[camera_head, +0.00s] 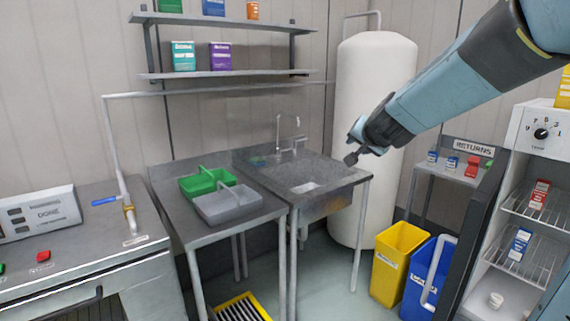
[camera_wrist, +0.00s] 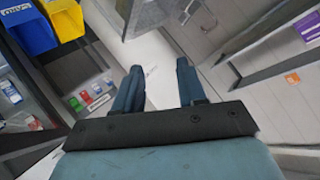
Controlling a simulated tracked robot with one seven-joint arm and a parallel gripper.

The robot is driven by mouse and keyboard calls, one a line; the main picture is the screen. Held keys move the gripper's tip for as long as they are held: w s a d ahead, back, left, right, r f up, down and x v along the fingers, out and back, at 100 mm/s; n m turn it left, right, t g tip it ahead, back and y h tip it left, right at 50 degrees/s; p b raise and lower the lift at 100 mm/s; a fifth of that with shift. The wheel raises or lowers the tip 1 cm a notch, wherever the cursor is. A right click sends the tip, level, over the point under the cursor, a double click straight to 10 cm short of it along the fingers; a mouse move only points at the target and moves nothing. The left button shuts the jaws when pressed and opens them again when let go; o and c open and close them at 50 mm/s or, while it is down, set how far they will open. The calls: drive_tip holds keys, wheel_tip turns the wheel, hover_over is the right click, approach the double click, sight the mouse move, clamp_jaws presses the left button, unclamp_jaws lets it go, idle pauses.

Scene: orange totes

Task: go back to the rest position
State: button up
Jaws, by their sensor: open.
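My gripper (camera_head: 360,144) is at the end of my blue arm, which reaches in from the upper right in the head view. It hangs in the air in front of the white tank, near the right side of the sink. In the wrist view my gripper (camera_wrist: 156,82) has its two blue fingers apart, with nothing between them. The pale tank (camera_wrist: 160,75) shows behind the gap between the fingers.
A metal sink (camera_head: 335,178) and a counter with a green tray (camera_head: 207,181) and a grey tray (camera_head: 229,204) stand below left. The white tank (camera_head: 375,90) is behind. A yellow bin (camera_head: 400,265), a blue bin (camera_head: 420,280), a returns shelf (camera_head: 450,172) and an open cabinet (camera_head: 520,205) are right.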

drive_tip(key=s+d+f+n+g, duration=0.2)
drive_tip(key=s+n+g, duration=0.1)
drive_tip(key=s, duration=1.2)
drive_tip(key=s+d+f+n+g, duration=0.1)
drive_tip(key=s+f+n+g, duration=0.1)
drive_tip(key=s, duration=1.3)
drive_tip(key=shift+d+f+n+g+h, duration=0.15)
drive_tip(key=shift+d+n+g+h, duration=0.2)
drive_tip(key=shift+n+g, duration=0.45)
drive_tip(key=shift+s+d, duration=0.1)
